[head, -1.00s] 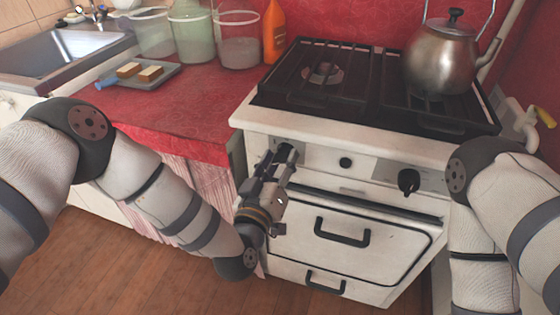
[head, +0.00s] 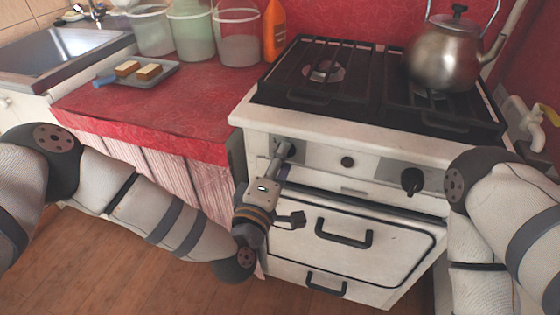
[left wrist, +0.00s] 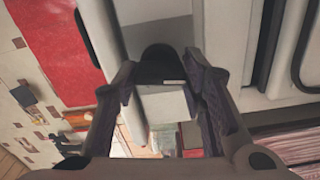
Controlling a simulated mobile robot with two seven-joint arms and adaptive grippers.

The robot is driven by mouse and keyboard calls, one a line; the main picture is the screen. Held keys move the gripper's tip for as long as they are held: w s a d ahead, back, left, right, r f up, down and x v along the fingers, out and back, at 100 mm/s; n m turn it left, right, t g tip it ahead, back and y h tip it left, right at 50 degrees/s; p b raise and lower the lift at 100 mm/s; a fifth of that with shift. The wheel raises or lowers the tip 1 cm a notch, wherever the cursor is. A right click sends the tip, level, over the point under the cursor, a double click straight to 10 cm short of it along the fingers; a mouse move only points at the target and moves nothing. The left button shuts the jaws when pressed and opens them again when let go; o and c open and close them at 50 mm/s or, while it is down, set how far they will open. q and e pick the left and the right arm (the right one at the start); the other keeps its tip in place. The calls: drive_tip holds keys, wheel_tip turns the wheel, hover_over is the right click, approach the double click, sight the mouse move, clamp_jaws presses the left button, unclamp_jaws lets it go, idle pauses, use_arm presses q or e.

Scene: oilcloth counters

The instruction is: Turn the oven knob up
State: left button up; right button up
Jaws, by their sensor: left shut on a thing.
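The white stove's front panel (head: 325,158) has a black knob (head: 412,181) at its right and a small dark round fitting (head: 347,161) near the middle. My left gripper (head: 284,150) is at the panel's left end, shut on the left oven knob, which its fingers mostly hide in the head view. In the left wrist view this black left oven knob (left wrist: 160,66) sits between the two fingers, with a pale mark on its edge. My right arm shows at the right of the head view; its gripper is out of view.
The oven door handle (head: 343,233) and a lower handle (head: 326,283) stick out below the panel. A steel kettle (head: 445,62) stands on the black grates. The red counter (head: 190,110) left of the stove holds a tray (head: 157,80) and tubs.

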use_arm(q)
drive_tip(key=shift+f+n, duration=0.1)
drive_tip(key=shift+n, duration=0.7)
drive_tip(key=shift+d, duration=0.1)
drive_tip(key=o, duration=1.2)
drive_tip(key=shift+c, duration=0.2)
drive_tip(key=v, duration=1.2)
